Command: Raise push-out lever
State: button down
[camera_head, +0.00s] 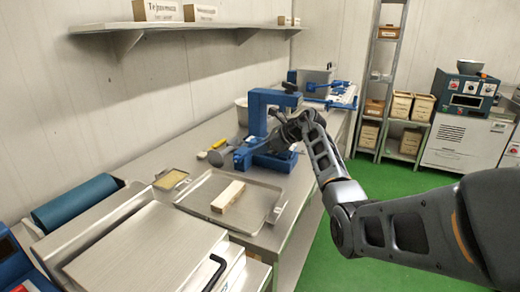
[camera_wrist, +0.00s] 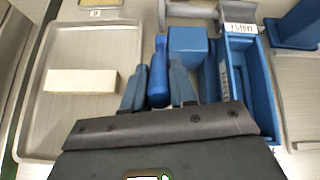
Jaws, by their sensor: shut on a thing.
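The blue press (camera_head: 257,112) stands on the bench in the head view, with its upright frame behind my gripper. In the wrist view a blue lever handle (camera_wrist: 158,75) lies between my two fingers. In the head view my gripper (camera_head: 243,157) reaches down to the left side of the press, and the handle cannot be told apart from my fingers there. A blue block (camera_wrist: 188,45) and the open blue trough (camera_wrist: 268,85) of the press are right of the handle.
A metal tray (camera_head: 190,199) with a pale bar (camera_head: 228,196) lies just in front of the press. A wall shelf (camera_head: 200,27) runs above the bench.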

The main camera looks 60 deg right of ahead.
jog(key=c, duration=0.9)
grip_release()
jog(key=b+v, duration=0.1)
jog(key=v, duration=0.6)
jog(key=shift+s+r, duration=0.2)
jog(key=shift+s, duration=0.1)
